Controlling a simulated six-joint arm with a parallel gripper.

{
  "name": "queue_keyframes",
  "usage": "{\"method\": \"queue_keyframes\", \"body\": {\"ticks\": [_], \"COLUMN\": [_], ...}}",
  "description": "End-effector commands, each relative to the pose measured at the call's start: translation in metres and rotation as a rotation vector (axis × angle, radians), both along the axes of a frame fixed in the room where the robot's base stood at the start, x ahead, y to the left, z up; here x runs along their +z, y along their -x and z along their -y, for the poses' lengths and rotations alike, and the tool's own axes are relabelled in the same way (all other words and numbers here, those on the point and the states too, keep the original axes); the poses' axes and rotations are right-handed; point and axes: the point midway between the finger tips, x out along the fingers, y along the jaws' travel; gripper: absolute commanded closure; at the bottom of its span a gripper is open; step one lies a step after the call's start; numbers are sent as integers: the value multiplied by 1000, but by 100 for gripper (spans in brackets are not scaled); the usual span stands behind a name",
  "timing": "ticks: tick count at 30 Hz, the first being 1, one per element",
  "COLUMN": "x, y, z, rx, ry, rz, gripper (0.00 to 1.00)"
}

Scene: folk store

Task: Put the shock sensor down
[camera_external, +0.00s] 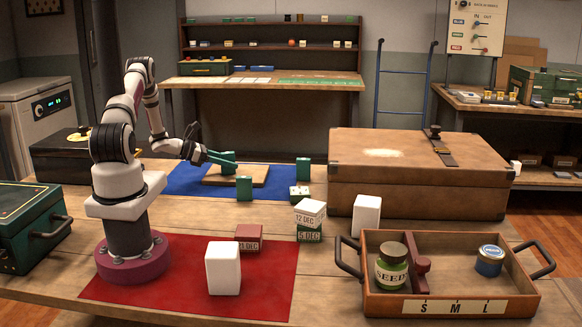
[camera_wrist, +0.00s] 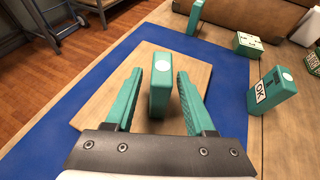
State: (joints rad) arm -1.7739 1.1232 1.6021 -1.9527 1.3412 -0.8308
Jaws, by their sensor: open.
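A teal block with a pale round spot on top, which I take to be the shock sensor (camera_wrist: 160,88), stands upright on a square wooden board (camera_wrist: 98,103). My gripper (camera_wrist: 160,76) is open, with one teal finger on each side of the block and a visible gap at both sides. In the external view my gripper (camera_external: 232,160) is low over the board (camera_external: 256,176). The block is hard to separate from the teal fingers there. The board lies on a blue mat (camera_external: 186,184).
Similar teal blocks stand nearby: one in front of the board (camera_external: 244,188), one behind right (camera_external: 303,169). A white-topped block (camera_external: 299,192), date blocks (camera_external: 310,213), a brown case (camera_external: 400,185) and a wooden tray (camera_external: 395,305) lie to the right.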

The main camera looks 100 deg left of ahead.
Motion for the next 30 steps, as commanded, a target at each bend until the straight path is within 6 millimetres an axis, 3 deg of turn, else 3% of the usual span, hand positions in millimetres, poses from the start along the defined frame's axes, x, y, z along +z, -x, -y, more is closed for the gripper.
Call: {"method": "queue_keyframes", "body": {"ticks": [5,15,23,26,29,30], "x": [8,43,49,63,97,114], "y": [13,89,102,66,-26,-65], "z": [4,35,43,54,108,148], "rx": [3,3,-5,-138,-542,-768], "ry": [-1,-2,-1,-41,-182,-271], "rz": [0,-1,-1,-45,-163,-218], "gripper": [46,46,46,46,46,46]}}
